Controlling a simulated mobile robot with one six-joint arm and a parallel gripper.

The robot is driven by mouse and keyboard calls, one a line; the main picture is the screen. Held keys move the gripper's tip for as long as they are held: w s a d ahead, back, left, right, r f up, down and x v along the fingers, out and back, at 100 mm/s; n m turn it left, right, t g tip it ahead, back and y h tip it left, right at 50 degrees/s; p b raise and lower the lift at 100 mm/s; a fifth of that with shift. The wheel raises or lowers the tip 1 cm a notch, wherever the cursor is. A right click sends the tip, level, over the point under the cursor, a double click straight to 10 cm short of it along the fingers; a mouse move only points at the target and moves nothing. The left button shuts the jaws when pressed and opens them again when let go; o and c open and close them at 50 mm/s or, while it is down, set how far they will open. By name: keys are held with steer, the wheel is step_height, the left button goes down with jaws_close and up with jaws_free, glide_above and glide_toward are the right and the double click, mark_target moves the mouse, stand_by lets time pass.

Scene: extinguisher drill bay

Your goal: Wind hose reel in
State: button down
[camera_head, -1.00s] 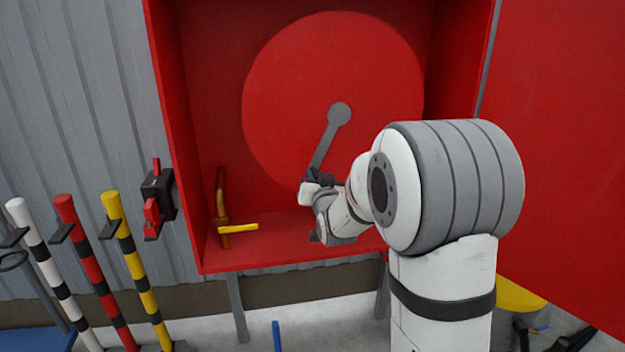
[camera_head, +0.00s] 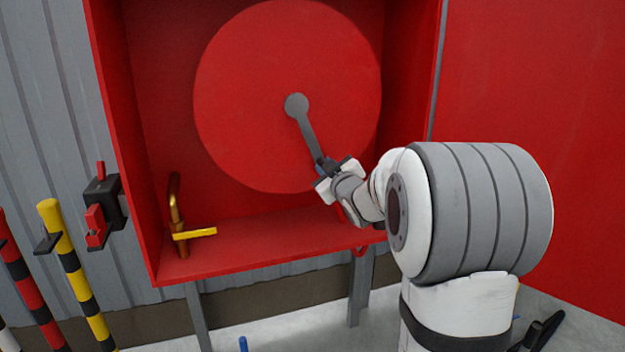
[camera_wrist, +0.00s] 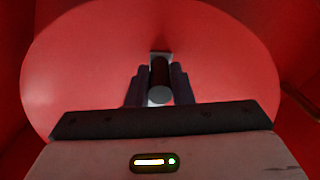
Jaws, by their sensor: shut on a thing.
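The hose reel (camera_head: 245,95) is a large red disc inside an open red cabinet (camera_head: 150,150). A grey crank arm (camera_head: 307,130) runs from the reel's hub down and slightly right. My gripper (camera_head: 328,172) is at the crank's lower end, in front of the reel's lower right part. In the wrist view my gripper (camera_wrist: 158,92) is shut on the dark crank handle (camera_wrist: 160,80), whose round light end faces the camera. The reel's red face (camera_wrist: 80,65) fills the background there. The hose itself is not visible.
A brass pipe (camera_head: 175,205) with a yellow valve lever (camera_head: 195,233) stands at the cabinet's lower left. A black and red box (camera_head: 103,212) is on the wall left of it. Striped poles (camera_head: 75,275) stand further left. The open red door (camera_head: 540,80) fills the right.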

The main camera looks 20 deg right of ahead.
steer(key=d+n, duration=0.1)
steer(key=d+r+n, duration=0.2)
steer(key=d, duration=0.1)
steer(key=shift+w+d+r, duration=0.1)
steer(key=shift+r, duration=0.15)
steer(key=shift+w+d+r+n, duration=0.1)
steer(key=shift+d+r+n, duration=0.85)
steer(key=shift+n, duration=0.25)
steer(key=shift+a, duration=0.1)
steer(key=c, duration=1.3)
jaws_free()
steer(key=shift+p, duration=0.3)
steer(key=p, duration=0.2)
glide_toward(342, 143)
steer(key=shift+s, duration=1.2)
